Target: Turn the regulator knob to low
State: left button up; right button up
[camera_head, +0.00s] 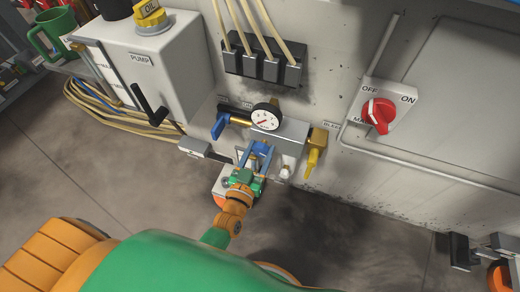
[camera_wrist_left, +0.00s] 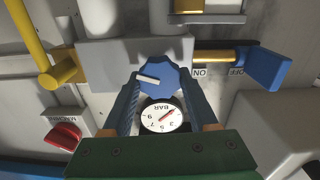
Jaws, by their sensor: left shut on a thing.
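The regulator knob (camera_wrist_left: 160,78) is blue and lobed, with a white mark that points left in the left wrist view. My left gripper (camera_wrist_left: 158,92) is shut on it, one finger on each side. In the head view my left gripper (camera_head: 257,153) reaches the regulator from below, and its blue fingers make the knob hard to pick out. The round white pressure gauge (camera_head: 265,117) sits right by the knob. It also shows upside down in the left wrist view (camera_wrist_left: 162,117), marked BAR, with a red needle.
A blue lever (camera_head: 219,126) is left of the gauge and a yellow lever (camera_head: 315,153) right of it. A red OFF/ON switch (camera_head: 379,112) is further right. A white pump box (camera_head: 158,65) stands at left. Dark and orange parts (camera_head: 480,255) at bottom right are unclear.

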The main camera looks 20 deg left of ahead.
pick_arm(q)
jog(key=shift+n, duration=1)
jog(key=n, duration=0.2)
jog(key=shift+a+n, duration=0.1)
jog(key=shift+n, duration=0.2)
jog(key=n, duration=0.3)
jog(key=shift+f+n, duration=0.15)
jog(key=shift+n, duration=0.25)
jog(key=n, duration=0.2)
jog(key=shift+n, duration=0.4)
jog(key=n, duration=0.2)
jog(key=shift+f+n, duration=0.1)
jog(key=shift+n, duration=0.2)
jog(key=n+b, duration=0.1)
jog(key=n, duration=0.2)
jog(key=shift+n, duration=0.8)
pick_arm(e)
jog(key=shift+w+a+f, duration=0.2)
jog(key=shift+w+a, duration=0.1)
jog(key=shift+w, duration=0.25)
